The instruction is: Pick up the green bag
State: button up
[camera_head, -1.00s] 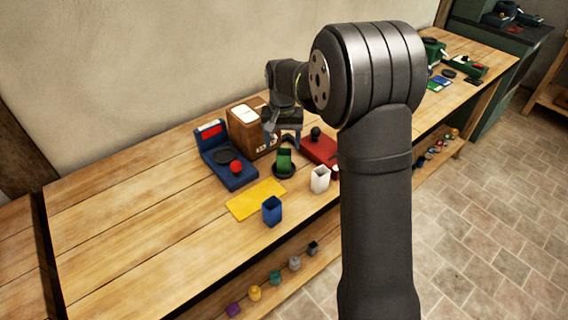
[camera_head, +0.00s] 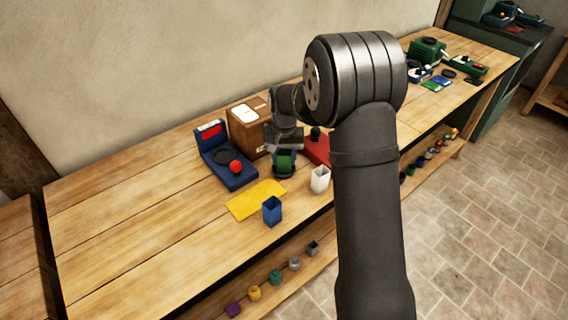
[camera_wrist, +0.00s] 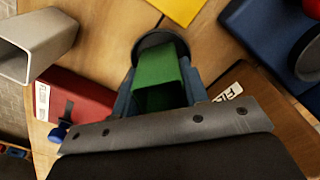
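The green bag (camera_head: 284,162) is a small upright square tube with an open top. It stands on a round black disc. In the wrist view the green bag (camera_wrist: 158,72) shows in the middle, and the black disc's rim shows behind it. My gripper (camera_head: 285,167) is down around the bag, pointing downward, with one finger on each side. In the wrist view the fingers of my gripper (camera_wrist: 160,82) lie close along both sides of the bag. I cannot tell whether they press on it. The bag's lower part is partly hidden.
A blue scale (camera_head: 230,172) with a red knob stands left, a brown box (camera_head: 243,134) behind. A yellow sheet (camera_head: 250,203), blue container (camera_head: 272,211) and white container (camera_head: 320,179) lie in front. A red device (camera_head: 317,150) is right. The table's left part is clear.

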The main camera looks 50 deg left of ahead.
jog(key=c, duration=0.6)
jog(key=shift+o, duration=0.2)
jog(key=shift+r, duration=0.1)
